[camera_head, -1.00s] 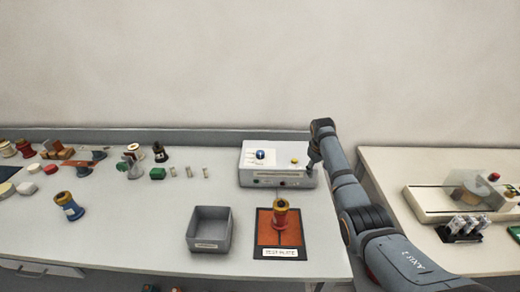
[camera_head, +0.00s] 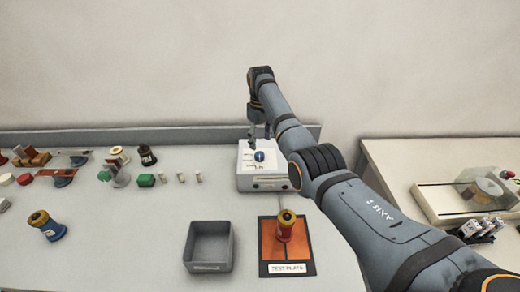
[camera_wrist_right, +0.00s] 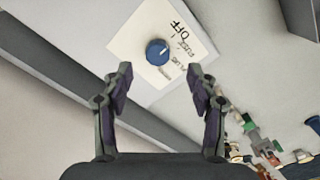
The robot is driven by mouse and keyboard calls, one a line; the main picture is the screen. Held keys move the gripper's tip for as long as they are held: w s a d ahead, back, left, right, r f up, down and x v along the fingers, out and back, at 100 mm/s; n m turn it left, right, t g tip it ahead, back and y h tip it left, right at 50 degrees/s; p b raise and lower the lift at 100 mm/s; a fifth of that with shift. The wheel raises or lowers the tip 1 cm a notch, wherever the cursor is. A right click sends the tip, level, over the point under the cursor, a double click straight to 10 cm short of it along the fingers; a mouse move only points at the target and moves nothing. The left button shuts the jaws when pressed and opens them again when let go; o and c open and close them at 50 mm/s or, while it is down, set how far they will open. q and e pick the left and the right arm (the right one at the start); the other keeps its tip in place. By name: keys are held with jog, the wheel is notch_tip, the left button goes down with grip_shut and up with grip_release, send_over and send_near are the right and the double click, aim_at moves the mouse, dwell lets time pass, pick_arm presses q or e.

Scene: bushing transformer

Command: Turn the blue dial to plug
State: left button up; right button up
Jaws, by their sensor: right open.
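The blue dial (camera_head: 259,156) sits on a white label plate on the grey-white box (camera_head: 262,183) at the back of the bench. In the right wrist view the blue dial (camera_wrist_right: 157,52) has printed words around it. "OFF" is readable there; the smaller words and the dial's exact pointing are hard to tell. My right gripper (camera_head: 259,132) hangs pointing down just above and behind the dial. In the right wrist view my right gripper (camera_wrist_right: 161,78) is open and empty, with the dial showing beyond and between its fingertips, apparently untouched. My left gripper is not in view.
Several small parts lie at the left. A second table (camera_head: 400,160) stands at the right.

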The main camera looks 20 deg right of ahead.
aim_at(260, 154)
jog(key=f, duration=0.4)
jog(key=shift+w+p, duration=0.35)
jog(key=shift+p, duration=0.05)
notch_tip(260, 154, down, 3)
jog(key=shift+c, duration=1.1)
jog(key=c, duration=0.7)
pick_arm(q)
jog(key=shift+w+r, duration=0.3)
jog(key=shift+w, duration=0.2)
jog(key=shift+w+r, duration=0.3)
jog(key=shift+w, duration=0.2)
pick_arm(e)
jog(key=shift+c, duration=1.3)
